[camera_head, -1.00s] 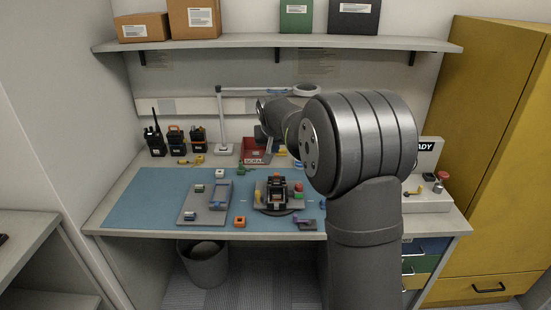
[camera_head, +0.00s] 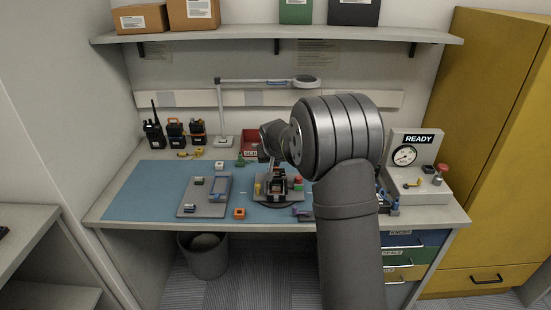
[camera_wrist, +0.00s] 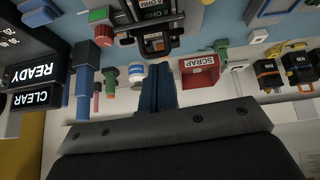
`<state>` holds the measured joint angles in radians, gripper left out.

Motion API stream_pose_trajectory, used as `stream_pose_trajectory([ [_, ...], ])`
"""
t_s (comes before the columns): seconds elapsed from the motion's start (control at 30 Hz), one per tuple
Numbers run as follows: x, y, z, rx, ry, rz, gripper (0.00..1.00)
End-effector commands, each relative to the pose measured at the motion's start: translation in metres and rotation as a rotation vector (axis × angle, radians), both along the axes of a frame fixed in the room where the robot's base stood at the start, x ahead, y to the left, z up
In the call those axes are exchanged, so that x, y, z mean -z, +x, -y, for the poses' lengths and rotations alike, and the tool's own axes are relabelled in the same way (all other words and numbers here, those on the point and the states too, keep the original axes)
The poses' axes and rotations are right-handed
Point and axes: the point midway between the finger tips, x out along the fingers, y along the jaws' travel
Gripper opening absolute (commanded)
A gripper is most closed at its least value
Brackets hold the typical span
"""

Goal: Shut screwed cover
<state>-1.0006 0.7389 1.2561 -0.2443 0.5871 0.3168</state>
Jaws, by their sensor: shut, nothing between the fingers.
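A black and orange radio (camera_head: 277,185) sits in a fixture on a grey turntable base (camera_head: 262,201) on the blue mat. My arm partly covers it in the head view. It also shows at the top of the wrist view (camera_wrist: 155,30), cut by the edge, with orange at its end and pale lettering on its dark face. I cannot make out its cover or screws. My gripper (camera_wrist: 157,72) shows in the wrist view as blue fingers shut together, empty, pointing toward the radio and apart from it.
A red scrap bin (camera_wrist: 200,72) and a small white-blue pot (camera_wrist: 137,74) flank the fingers. A grey tray (camera_head: 188,208) stands left of the fixture. Radios (camera_head: 174,133) stand at the back left. A READY panel with a gauge (camera_head: 404,155) stands right. The left mat is clear.

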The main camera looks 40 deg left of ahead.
Motion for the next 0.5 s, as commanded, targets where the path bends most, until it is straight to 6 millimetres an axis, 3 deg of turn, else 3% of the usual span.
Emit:
stream_pose_trajectory([
  [0.5,0.0038,-0.0040,0.0041,-0.001,-0.002,-0.001,0.00],
])
